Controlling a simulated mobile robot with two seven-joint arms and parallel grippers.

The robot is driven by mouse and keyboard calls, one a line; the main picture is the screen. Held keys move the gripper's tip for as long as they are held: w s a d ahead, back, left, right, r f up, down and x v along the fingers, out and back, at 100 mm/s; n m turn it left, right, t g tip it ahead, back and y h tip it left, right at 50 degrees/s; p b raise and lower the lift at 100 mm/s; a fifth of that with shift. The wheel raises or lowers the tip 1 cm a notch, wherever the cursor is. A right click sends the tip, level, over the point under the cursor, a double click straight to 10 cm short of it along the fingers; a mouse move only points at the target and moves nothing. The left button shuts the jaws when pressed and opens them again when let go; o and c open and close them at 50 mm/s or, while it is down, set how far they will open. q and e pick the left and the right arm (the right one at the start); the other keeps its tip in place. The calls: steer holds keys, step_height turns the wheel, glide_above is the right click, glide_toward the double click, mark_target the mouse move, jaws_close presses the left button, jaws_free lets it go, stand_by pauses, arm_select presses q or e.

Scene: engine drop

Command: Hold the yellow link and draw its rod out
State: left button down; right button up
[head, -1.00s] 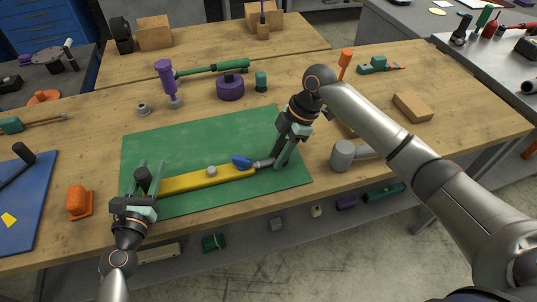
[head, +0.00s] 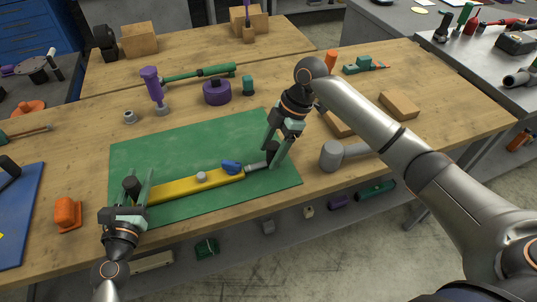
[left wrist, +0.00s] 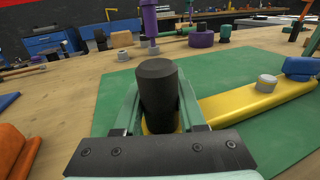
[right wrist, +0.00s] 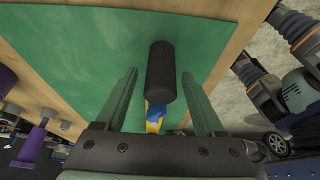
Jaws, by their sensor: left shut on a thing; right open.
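The yellow link (head: 180,189) lies on the green mat (head: 170,147), and it also shows in the left wrist view (left wrist: 250,103). A black upright post (left wrist: 158,88) stands at its left end. My left gripper (head: 131,187) is shut around this post. A blue piece (head: 231,167) sits near the link's right end. A grey rod (head: 256,166) sticks out there and ends by a black grip (head: 272,153). My right gripper (head: 277,150) is open, its fingers either side of the black grip, which also shows in the right wrist view (right wrist: 161,72).
An orange object (head: 67,213) stands left of the mat, close to my left gripper. A grey cylindrical part (head: 332,155) lies right of the mat. A purple disc (head: 216,92) and a purple-handled tool (head: 153,88) stand behind it. The mat's middle is clear.

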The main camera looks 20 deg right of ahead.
steer(key=v, duration=1)
steer(key=shift+d, duration=0.1)
arm_select(q)
steer(key=shift+c, duration=2)
jaws_free()
